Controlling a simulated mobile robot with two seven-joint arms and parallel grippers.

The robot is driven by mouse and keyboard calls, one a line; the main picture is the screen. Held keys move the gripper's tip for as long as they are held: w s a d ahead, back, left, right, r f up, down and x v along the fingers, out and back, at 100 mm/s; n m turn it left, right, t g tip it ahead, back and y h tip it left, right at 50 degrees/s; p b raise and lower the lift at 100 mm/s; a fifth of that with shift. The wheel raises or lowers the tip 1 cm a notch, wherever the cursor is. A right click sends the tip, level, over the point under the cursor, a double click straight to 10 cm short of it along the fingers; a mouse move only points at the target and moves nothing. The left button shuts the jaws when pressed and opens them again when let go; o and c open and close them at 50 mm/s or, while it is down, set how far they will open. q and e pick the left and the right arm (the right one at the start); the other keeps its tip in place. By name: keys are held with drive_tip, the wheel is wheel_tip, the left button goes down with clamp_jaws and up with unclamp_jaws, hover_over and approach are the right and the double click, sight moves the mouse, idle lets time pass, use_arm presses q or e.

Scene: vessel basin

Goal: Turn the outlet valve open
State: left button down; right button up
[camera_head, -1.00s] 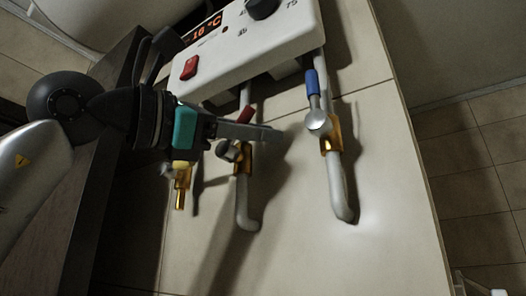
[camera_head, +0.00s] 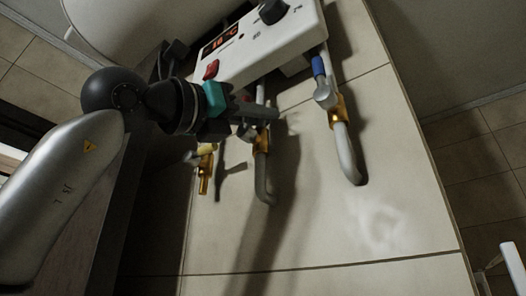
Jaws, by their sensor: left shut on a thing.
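My left gripper (camera_head: 270,112) is over the middle pipe valve (camera_head: 261,138), below the white control box. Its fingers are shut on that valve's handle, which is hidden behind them. The valve's brass body and grey pipe show just below the fingers. To the left, a brass spout (camera_head: 205,176) with a yellow part at its top hangs under the gripper's wrist. To the right, a blue-handled valve (camera_head: 319,72) sits on another grey pipe and is apart from the gripper. My right gripper is out of view.
The white control box (camera_head: 265,45) with a red switch (camera_head: 211,69), a lit display and a black knob (camera_head: 272,11) is just above the gripper. A large pale vessel (camera_head: 140,35) is at the upper left. The tiled wall below the pipes is clear.

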use_arm(q)
drive_tip(key=shift+f, duration=0.1)
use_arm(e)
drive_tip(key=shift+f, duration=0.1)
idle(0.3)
use_arm(q)
drive_tip(key=c, duration=0.9)
unclamp_jaws()
drive_tip(key=shift+a, duration=0.15)
drive_tip(key=b+v, duration=0.3)
drive_tip(key=v, duration=1.2)
drive_tip(key=shift+s, duration=0.1)
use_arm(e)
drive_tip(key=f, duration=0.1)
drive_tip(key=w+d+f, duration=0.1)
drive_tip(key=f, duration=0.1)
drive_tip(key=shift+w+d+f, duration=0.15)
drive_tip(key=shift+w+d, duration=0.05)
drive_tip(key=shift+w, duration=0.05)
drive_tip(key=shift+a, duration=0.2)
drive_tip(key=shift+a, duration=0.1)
